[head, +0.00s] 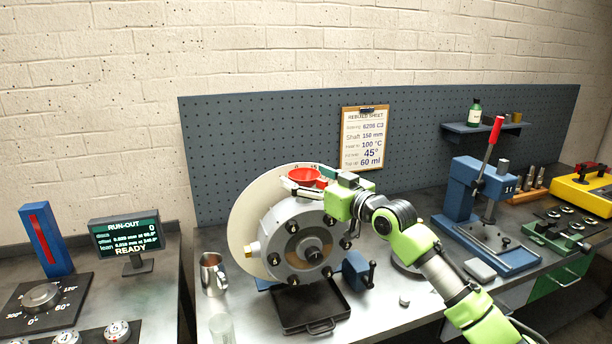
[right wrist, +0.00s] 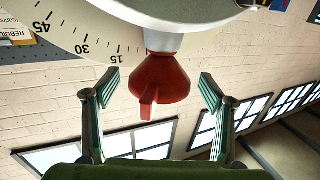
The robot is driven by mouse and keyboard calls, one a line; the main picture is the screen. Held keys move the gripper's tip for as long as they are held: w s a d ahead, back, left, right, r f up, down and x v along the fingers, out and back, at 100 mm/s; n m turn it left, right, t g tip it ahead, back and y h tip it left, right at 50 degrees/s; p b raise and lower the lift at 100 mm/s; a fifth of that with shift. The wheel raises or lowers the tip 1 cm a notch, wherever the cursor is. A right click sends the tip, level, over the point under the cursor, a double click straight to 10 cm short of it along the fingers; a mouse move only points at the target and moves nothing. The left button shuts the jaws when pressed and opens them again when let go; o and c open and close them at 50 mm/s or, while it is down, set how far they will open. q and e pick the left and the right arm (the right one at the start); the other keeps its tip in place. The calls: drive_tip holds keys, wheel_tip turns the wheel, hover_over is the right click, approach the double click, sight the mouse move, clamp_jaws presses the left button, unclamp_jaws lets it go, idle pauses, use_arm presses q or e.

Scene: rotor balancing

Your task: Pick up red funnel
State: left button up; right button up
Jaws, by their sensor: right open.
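The red funnel (head: 304,176) sits at the top of the grey round rotor housing (head: 290,240), in front of the pale graduated disc (head: 243,228). In the right wrist view the funnel (right wrist: 160,80) lies between the two spread fingers, with clear gaps on both sides. My right gripper (right wrist: 155,95) is open and empty around it. In the head view my right gripper (head: 322,182) reaches in from the right at the funnel's level and partly hides the housing's top right. My left gripper is not in view.
A metal mug (head: 213,274) and a clear glass (head: 221,328) stand left of the housing. A black tray (head: 310,306) lies below it. A blue press (head: 482,205) with a red lever stands at right. A blue pegboard (head: 270,125) is behind.

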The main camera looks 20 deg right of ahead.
drive_tip(key=shift+w+a, duration=0.25)
drive_tip(key=shift+w, duration=0.2)
drive_tip(key=shift+d, duration=0.1)
drive_tip(key=c, duration=1.1)
drive_tip(key=shift+c, duration=0.2)
